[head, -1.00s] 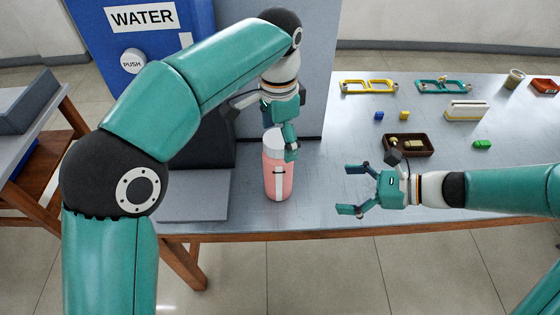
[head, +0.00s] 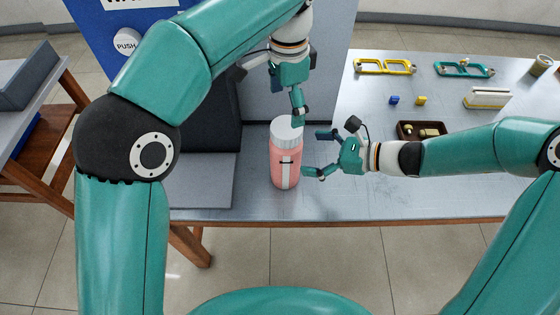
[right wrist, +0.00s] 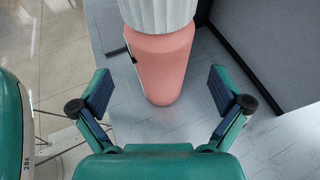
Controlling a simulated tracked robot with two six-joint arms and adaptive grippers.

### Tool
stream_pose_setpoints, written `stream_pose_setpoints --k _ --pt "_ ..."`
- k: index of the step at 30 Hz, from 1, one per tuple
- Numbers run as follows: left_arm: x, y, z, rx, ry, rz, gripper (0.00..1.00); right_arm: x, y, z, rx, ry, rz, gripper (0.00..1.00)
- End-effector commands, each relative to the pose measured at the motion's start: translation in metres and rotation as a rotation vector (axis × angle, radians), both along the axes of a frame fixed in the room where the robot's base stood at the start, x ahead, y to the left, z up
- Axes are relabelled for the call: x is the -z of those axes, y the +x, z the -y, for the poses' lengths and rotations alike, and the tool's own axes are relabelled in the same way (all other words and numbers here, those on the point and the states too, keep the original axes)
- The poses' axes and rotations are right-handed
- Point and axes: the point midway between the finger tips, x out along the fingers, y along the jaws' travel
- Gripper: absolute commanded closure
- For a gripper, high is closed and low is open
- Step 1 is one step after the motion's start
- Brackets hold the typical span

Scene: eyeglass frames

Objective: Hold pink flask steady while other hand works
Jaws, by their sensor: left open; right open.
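The pink flask (head: 285,166) stands upright on the table near its front edge, with a whitish ribbed lid and a pale vertical stripe with a dark mark. My left gripper (head: 293,108) is above and just behind the lid, open, one finger plainly visible. My right gripper (head: 316,153) is just right of the flask, open, its fingers pointing left toward it. In the right wrist view the flask (right wrist: 162,66) stands ahead, between the lines of the two spread fingers (right wrist: 158,86), with nothing gripped; its lid top is cut off.
A brown tray (head: 408,127), yellow glasses frame (head: 385,66), teal frame (head: 464,68) and small blocks lie right. The front table strip is clear.

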Motion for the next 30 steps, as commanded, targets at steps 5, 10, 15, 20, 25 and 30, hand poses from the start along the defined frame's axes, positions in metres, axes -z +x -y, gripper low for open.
stream_pose_setpoints --k 5,10,15,20,25,30 --pt "0.000 0.000 0.001 0.002 0.000 0.000 0.04 0.014 0.012 -0.030 -0.003 0.000 -0.001 0.00" --pt "0.000 0.000 0.001 0.002 0.000 0.000 0.04 0.023 0.020 -0.051 0.000 -0.001 0.000 0.00" --pt "0.000 0.000 0.001 0.002 0.000 0.000 0.04 0.028 0.025 -0.061 0.001 -0.001 0.001 0.00" --pt "0.000 0.000 0.001 0.002 0.000 0.000 0.04 0.029 0.026 -0.064 0.003 -0.001 0.001 0.00" --pt "0.000 0.000 0.001 0.002 0.000 0.000 0.04 0.029 0.026 -0.063 0.003 -0.001 0.001 0.00" --pt "0.000 0.000 0.001 0.002 0.000 0.000 0.04 0.029 0.026 -0.063 0.002 -0.002 0.002 0.27"
